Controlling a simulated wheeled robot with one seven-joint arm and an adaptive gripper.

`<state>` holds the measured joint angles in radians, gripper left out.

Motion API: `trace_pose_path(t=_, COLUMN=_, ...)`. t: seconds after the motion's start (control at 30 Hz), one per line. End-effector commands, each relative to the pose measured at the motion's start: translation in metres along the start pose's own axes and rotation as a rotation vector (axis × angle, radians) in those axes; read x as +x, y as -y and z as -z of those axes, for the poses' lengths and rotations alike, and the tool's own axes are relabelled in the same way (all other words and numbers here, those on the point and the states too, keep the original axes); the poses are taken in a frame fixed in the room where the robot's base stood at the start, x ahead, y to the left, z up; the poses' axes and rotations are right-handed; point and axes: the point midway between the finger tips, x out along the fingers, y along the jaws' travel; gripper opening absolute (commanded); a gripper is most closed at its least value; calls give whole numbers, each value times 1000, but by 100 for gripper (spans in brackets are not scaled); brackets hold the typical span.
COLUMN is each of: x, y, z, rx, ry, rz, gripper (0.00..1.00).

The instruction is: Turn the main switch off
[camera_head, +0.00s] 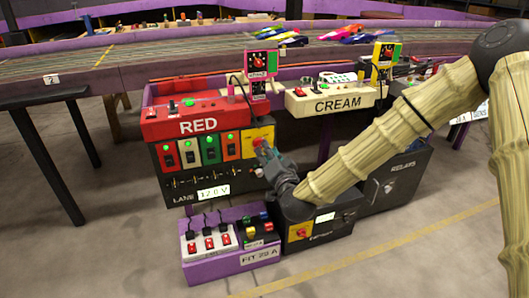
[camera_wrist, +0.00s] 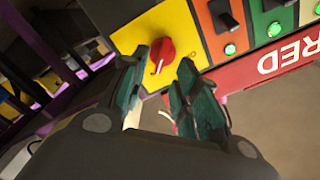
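A red rotary switch knob (camera_wrist: 161,50) sits on a yellow plate (camera_wrist: 180,22) at the end of the RED station's front panel. A pale mark shows on the knob, pointing toward the bottom of the wrist view. In the head view the yellow plate (camera_head: 264,133) is right of the lane switches, and the knob is partly hidden by my gripper (camera_head: 264,150). In the wrist view my gripper (camera_wrist: 172,62) is open, with its two dark teal fingers apart and nothing held. The fingers point at the knob; contact is not clear.
Lane switches with green lights (camera_head: 190,156) stand left of the plate. A black box with another red knob on yellow (camera_head: 302,232) sits low under my arm, beside a purple switch tray (camera_head: 233,266). The CREAM station (camera_head: 337,104) is to the right.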

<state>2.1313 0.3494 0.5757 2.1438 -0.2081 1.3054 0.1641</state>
Motion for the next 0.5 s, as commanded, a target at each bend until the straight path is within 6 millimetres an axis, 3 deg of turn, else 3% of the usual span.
trace_pose_path(t=0.2, x=25, y=0, z=-1, rx=0, ry=-1, rz=2, gripper=30)
trace_pose_path(t=0.5, x=33, y=1, z=0, rx=0, ry=0, rz=1, gripper=30)
